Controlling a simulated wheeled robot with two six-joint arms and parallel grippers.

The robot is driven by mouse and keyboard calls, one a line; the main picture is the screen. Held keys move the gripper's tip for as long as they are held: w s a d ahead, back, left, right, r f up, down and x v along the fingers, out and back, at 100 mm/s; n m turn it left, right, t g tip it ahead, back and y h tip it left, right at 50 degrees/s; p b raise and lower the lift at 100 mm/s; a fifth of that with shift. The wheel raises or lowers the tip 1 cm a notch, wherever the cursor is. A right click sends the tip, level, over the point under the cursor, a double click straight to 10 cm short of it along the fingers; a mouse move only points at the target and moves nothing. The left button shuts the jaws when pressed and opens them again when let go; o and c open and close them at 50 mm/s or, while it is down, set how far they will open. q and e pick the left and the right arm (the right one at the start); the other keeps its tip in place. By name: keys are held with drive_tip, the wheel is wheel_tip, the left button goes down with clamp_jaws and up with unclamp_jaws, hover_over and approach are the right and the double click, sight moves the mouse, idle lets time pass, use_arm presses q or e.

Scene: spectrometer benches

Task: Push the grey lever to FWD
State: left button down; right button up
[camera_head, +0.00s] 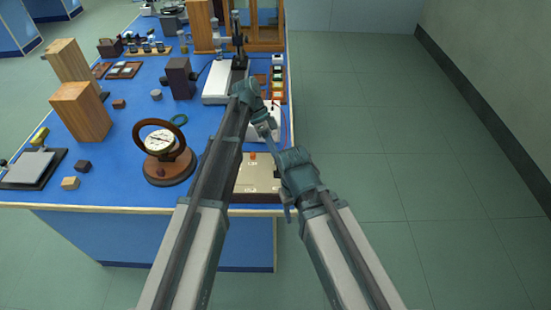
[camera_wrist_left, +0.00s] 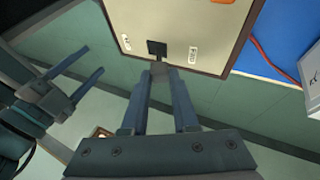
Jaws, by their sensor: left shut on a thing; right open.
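The cream control panel (camera_head: 258,172) stands at the table's near right corner. In the left wrist view, the panel (camera_wrist_left: 205,22) has a black lever slot plate (camera_wrist_left: 157,48) with a small white label on either side, too blurred to read. The grey lever (camera_wrist_left: 162,68) is short and sits between the fingertips of my left gripper (camera_wrist_left: 162,75), which is shut on it. The lever's exact tilt is unclear. In the head view my arms hide the lever. My right gripper (camera_wrist_left: 93,60) is open and empty, off the panel's edge; its wrist shows in the head view.
A round gauge (camera_head: 160,142) on a wooden base stands left of my left arm. A white box (camera_head: 265,122) and red wire lie beyond the panel. Wooden blocks (camera_head: 80,112) and several instruments crowd the blue table (camera_head: 118,165). The floor (camera_head: 370,130) at right is clear.

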use_arm(q)
drive_tip(key=shift+w+f+g, duration=0.15)
drive_tip(key=shift+g, duration=0.25)
drive_tip(key=c, duration=0.7)
unclamp_jaws()
drive_tip(key=shift+w, duration=0.1)
drive_tip(key=shift+p+v, duration=0.6)
drive_tip(key=shift+v, duration=0.3)
drive_tip(key=p+v, duration=0.9)
drive_tip(key=v, duration=0.3)
drive_tip(key=shift+p, duration=0.4)
